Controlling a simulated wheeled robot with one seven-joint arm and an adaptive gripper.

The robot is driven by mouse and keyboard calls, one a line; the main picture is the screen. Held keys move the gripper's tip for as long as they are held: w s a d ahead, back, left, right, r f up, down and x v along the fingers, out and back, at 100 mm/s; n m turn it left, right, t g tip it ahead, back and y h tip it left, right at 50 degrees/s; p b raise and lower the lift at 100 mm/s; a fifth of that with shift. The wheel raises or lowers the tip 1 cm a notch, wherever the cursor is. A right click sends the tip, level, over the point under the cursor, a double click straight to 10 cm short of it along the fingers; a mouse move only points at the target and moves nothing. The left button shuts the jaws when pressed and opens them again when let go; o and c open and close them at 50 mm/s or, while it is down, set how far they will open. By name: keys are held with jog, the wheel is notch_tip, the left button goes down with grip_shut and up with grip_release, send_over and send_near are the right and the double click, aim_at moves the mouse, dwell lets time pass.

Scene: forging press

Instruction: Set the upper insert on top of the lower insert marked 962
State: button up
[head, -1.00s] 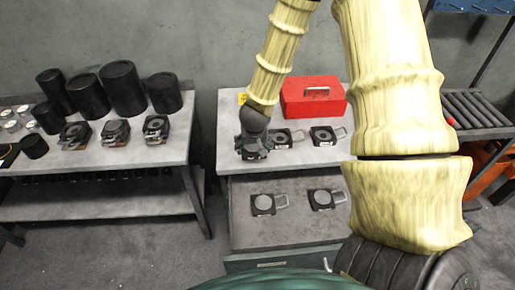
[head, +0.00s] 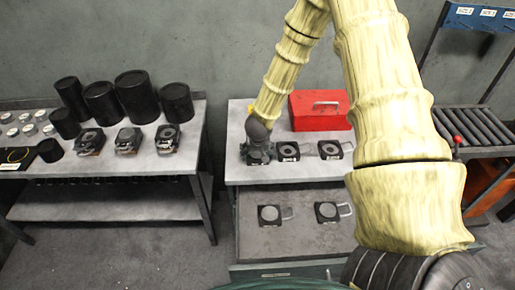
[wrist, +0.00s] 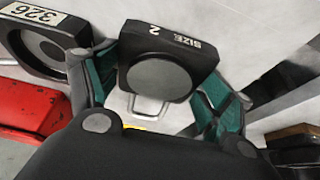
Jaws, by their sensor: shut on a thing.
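My gripper (head: 258,154) is at the left front of the right-hand bench. In the wrist view its two green fingers (wrist: 160,90) close on opposite sides of a dark insert (wrist: 192,52) marked SIZE 2, with a round grey face and a wire handle. A second insert marked 326 (wrist: 22,58) lies beside it. In the head view two inserts lie right of my gripper, one nearer (head: 288,150) and one farther (head: 330,149). No 962 mark is readable. What lies under the held insert is hidden, so I cannot tell whether it touches anything.
A red box (head: 320,112) stands behind the inserts. Two handled inserts lie in the open drawer below, left (head: 270,214) and right (head: 327,211). The left bench (head: 185,160) carries black cylinders and several dark blocks. A roller rack (head: 475,125) stands at right.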

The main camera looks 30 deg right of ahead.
jog(key=shift+f, duration=0.2)
jog(key=shift+f, duration=0.15)
jog(key=o, duration=1.9)
jog(key=shift+o, duration=0.7)
